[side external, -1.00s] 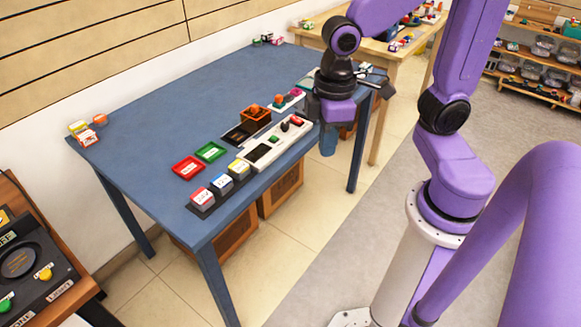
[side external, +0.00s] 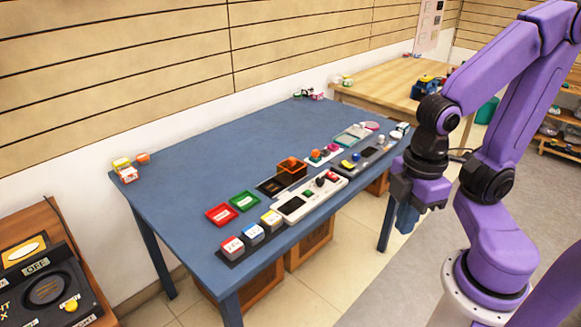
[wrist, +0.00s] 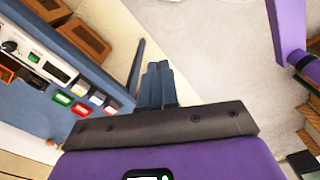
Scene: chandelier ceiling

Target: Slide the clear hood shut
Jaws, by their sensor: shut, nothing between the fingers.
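No plainly colourless hood can be made out. A pale, glassy-looking rectangular piece (side external: 350,137) lies toward the right end of the blue table. An orange-brown box (side external: 291,169), perhaps see-through, stands at one end of a dark shallow tray (side external: 270,187). I cannot tell which of these is the hood. My gripper (side external: 407,217) is shut and empty, pointing down beyond the table's front right edge, apart from everything on it. Its blue fingers (wrist: 154,82) are together in the wrist view, over bare floor.
A white control panel (side external: 310,198) lies along the front edge. A grey panel (side external: 368,157) with blue and yellow parts is right of it. Red (side external: 222,214) and green (side external: 244,200) trays and several labelled blocks (side external: 252,234) sit left. The table's back half is mostly clear.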

